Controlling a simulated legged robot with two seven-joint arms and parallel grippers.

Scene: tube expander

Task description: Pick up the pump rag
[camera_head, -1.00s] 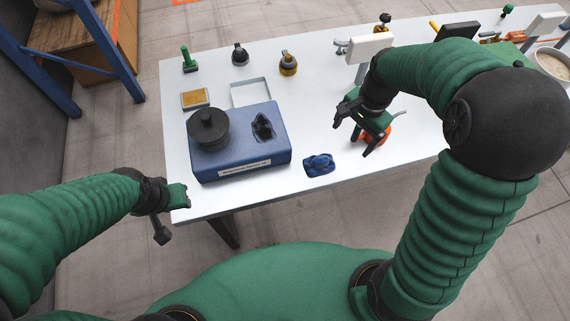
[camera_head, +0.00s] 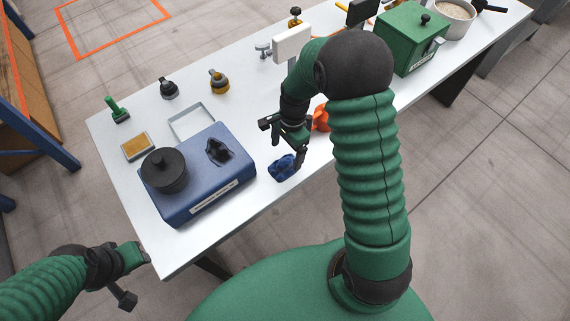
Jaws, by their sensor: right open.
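A crumpled dark blue cloth, which looks like the pump rag (camera_head: 283,168), lies on the white table (camera_head: 245,112) near its front edge, right of the blue box. My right gripper (camera_head: 284,152) is open above and beside the rag, its fingers pointing down toward the table. One finger overlaps the rag's right side in the picture; I cannot tell whether it touches. My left gripper (camera_head: 134,275) hangs off the table's front left corner, away from the rag; its finger gap is unclear.
The blue box (camera_head: 208,191) with a black round knob stands left of the rag. An orange object (camera_head: 321,118) sits behind my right arm. A green box (camera_head: 408,38) and a bowl (camera_head: 453,18) stand at the far right.

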